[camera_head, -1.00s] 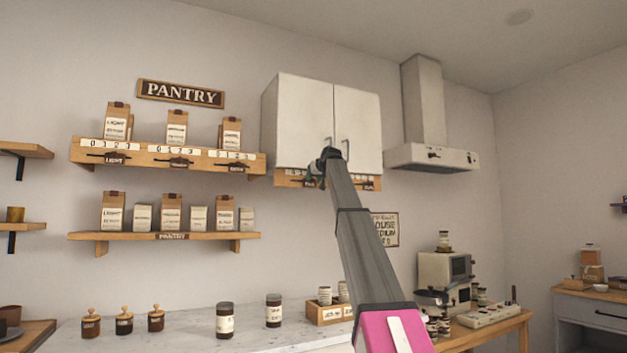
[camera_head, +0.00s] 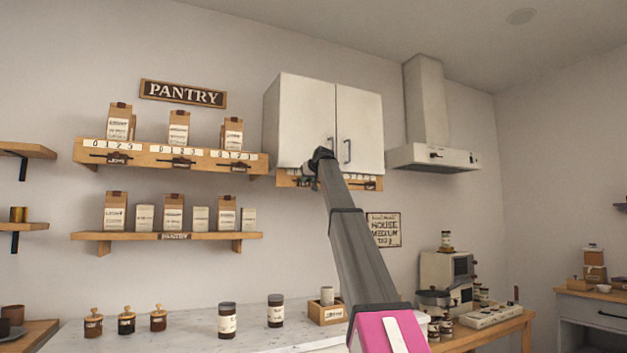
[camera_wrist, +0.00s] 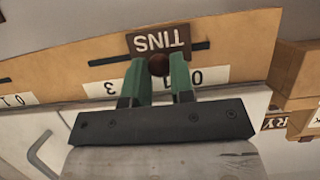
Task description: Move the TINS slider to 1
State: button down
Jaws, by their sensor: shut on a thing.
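The TINS slider is a dark label plate (camera_wrist: 172,40) with a round brown knob (camera_wrist: 159,65) on a dark slot in a wooden rail (camera_wrist: 90,55). The wrist view shows it upside down. My gripper (camera_wrist: 160,72) is shut on the knob, with one green finger on each side. The white number strip (camera_wrist: 103,88) shows a 3 to the left of the fingers and a 0 to the right. In the head view my gripper (camera_head: 312,170) is at the rail under the white cabinet.
The white cabinet (camera_head: 300,115) with its handles is just above the rail. Another slider (camera_head: 370,184) is on the rail's right part. Pantry shelves (camera_head: 170,160) with bags stand to the left. The counter below holds jars (camera_head: 227,320) and a wooden box (camera_head: 326,312).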

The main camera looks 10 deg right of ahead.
jog(key=c, duration=1)
grip_release()
jog(key=shift+s, duration=0.1)
jog(key=v, duration=1)
jog(key=shift+s+d+r, duration=0.1)
jog(key=shift+s+r, duration=0.05)
jog(key=shift+s, duration=0.15)
